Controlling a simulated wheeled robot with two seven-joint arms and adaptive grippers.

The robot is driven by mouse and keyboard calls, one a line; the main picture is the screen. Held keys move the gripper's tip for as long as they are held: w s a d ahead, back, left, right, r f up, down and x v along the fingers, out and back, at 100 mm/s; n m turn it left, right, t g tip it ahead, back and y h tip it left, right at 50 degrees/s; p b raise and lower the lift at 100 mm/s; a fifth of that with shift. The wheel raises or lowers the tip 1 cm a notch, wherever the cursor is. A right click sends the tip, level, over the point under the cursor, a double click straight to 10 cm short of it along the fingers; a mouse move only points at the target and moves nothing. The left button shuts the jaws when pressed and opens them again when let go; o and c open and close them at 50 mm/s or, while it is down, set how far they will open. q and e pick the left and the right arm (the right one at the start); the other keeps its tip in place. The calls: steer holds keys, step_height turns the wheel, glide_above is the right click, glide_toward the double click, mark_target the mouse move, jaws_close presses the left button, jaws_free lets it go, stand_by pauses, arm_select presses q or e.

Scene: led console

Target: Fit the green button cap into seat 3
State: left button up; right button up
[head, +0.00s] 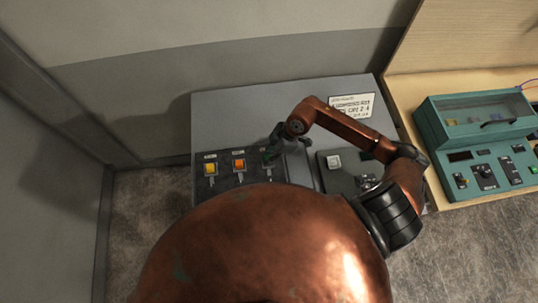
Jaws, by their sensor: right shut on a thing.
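My right gripper (269,154) reaches down over the third position of the dark button panel (226,184), on the left of the grey console. It is shut on the green button cap. The cap is small and mostly hidden by the fingers, so I cannot tell whether it touches seat 3 or is just above it. A yellow button (210,169) and an orange button (239,164) sit in the two positions to the left. My left gripper is not in view.
A printed notice (352,107) is at the console's back. A teal device (483,150) stands on the wooden bench at right.

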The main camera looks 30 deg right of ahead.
steer(key=shift+f, duration=0.6)
stand_by(0.4)
steer(key=o, duration=1.1)
steer(key=shift+o, duration=0.2)
steer(key=shift+r, duration=0.1)
steer(key=v, duration=1.1)
steer(key=shift+r, duration=0.4)
